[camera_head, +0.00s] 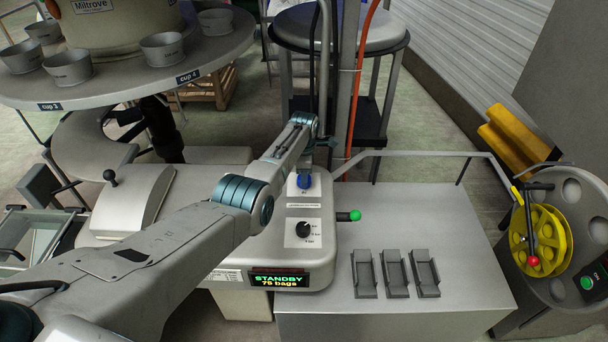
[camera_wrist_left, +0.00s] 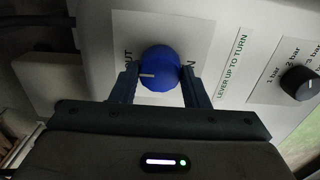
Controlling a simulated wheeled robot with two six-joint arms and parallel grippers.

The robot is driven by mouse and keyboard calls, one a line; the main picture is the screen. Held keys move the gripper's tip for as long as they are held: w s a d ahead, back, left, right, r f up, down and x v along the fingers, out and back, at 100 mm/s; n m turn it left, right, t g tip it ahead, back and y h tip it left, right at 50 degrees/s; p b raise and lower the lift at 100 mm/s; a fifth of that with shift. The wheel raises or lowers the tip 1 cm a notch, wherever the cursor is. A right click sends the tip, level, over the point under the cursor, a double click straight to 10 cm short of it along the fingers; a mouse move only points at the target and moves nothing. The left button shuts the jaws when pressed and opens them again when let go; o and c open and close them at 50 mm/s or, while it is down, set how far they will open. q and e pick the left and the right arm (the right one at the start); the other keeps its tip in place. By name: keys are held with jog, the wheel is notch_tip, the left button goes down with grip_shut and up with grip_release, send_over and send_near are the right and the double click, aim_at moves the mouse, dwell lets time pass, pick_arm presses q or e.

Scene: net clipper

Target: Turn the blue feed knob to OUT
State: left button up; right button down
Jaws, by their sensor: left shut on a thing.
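The blue feed knob (camera_head: 305,181) sits on a white label plate on top of the grey machine. In the left wrist view the knob (camera_wrist_left: 160,66) stands between the two fingers of my left gripper (camera_wrist_left: 162,84), which is shut on it. A short white mark on the knob lies left of its middle, on the side of the partly hidden OUT label (camera_wrist_left: 128,58). The other label, on the right, is partly covered by a finger. In the head view my left gripper (camera_head: 306,172) reaches down to the knob from behind. My right gripper is not in view.
A black pressure knob (camera_head: 303,229) and a green-tipped lever (camera_head: 354,216) are close by. A display (camera_head: 279,280) reads STANDBY, 75 bags. In the left wrist view a label (camera_wrist_left: 229,63) reads LEVER UP TO TURN. Several grey holders (camera_head: 396,273) stand right.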

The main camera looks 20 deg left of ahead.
pick_arm(q)
jog(key=o, duration=1)
jog(key=shift+r, duration=0.15)
jog(key=shift+w+r, duration=0.1)
jog(key=shift+r, duration=0.2)
notch_tip(320, 180, up, 10)
jog(key=shift+b, duration=1.25)
